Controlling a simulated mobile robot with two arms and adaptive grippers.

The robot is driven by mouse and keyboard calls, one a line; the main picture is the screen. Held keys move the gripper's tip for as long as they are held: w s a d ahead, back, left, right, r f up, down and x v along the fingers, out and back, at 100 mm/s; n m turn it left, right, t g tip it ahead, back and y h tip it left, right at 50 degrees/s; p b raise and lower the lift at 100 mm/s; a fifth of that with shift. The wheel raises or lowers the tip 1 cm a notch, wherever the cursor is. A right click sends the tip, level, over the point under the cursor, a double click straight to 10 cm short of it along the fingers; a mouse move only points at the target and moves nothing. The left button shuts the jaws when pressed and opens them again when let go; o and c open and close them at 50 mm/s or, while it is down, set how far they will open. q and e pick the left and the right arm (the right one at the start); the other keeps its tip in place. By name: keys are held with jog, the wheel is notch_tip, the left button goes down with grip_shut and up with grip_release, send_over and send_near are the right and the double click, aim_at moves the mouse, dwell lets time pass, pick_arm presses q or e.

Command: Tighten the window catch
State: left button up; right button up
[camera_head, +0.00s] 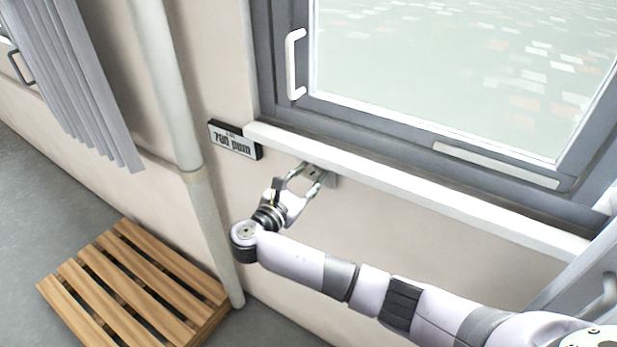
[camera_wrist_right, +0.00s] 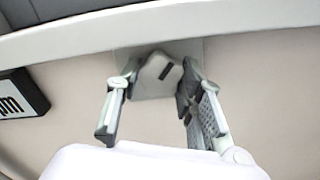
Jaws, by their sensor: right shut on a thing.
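A small grey piece with a dark slot, which looks like the window catch (camera_wrist_right: 151,86), sits on a grey plate on the wall just under the white sill. In the head view, part of it shows beside my fingertips (camera_head: 331,180). My right gripper (camera_head: 312,172) reaches up to it from below. In the right wrist view, the fingers of my right gripper (camera_wrist_right: 157,76) stand on either side of the piece and are shut on it. The exact contact at the fingertips is hard to see. My left gripper is in neither view.
The white sill (camera_head: 420,192) runs just above my right gripper, below the grey window frame (camera_head: 400,125) with its white handle (camera_head: 291,65). A dark sign (camera_head: 234,139) and a pale pipe (camera_head: 205,230) are to the left. A wooden pallet (camera_head: 135,285) lies on the floor.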

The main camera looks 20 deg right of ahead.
jog(key=m+b, duration=0.1)
jog(key=m, duration=0.2)
jog(key=shift+f, duration=0.15)
jog(key=shift+m+b, duration=0.55)
jog(key=shift+m, duration=0.15)
jog(key=o, duration=1.2)
jog(key=shift+c, duration=0.2)
jog(key=shift+r, duration=0.2)
jog(key=v, duration=0.8)
jog(key=shift+f, duration=0.15)
